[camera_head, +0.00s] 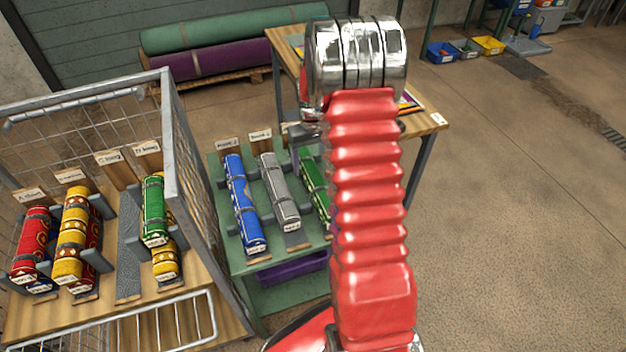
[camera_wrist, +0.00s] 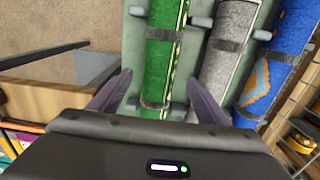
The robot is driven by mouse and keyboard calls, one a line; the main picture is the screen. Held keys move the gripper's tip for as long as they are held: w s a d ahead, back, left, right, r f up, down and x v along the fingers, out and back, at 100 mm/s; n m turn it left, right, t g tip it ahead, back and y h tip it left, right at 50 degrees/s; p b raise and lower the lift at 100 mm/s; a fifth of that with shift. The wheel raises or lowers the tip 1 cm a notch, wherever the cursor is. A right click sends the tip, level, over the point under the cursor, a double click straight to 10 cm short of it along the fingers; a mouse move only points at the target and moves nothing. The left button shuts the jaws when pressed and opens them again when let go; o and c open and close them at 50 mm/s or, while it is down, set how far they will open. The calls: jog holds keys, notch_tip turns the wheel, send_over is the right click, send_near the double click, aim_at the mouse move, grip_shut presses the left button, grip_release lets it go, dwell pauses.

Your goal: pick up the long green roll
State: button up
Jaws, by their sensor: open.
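A long green roll (camera_head: 314,186) with pale edging lies in a cradle on the green bench, partly hidden behind my red arm in the head view. In the wrist view the green roll (camera_wrist: 160,60) runs up the picture with grey straps around it. My gripper (camera_wrist: 160,78) is open, one dark finger on each side of the roll's near part. The roll shows between the fingers; I cannot tell whether they touch it or how high they are.
A grey roll (camera_head: 280,190) lies close beside the green one, with a blue roll (camera_head: 243,203) beyond it. The wire cage (camera_head: 170,120) stands left of the bench. A wooden table (camera_head: 425,122) is behind my arm.

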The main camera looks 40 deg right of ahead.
aim_at(312, 173)
jog(key=shift+f, duration=1.05)
jog(key=shift+f, duration=0.15)
jog(key=shift+f, duration=2.5)
jog(key=shift+c, duration=0.6)
jog(key=c, duration=1.3)
jog(key=shift+r, duration=0.15)
notch_tip(312, 173, up, 18)
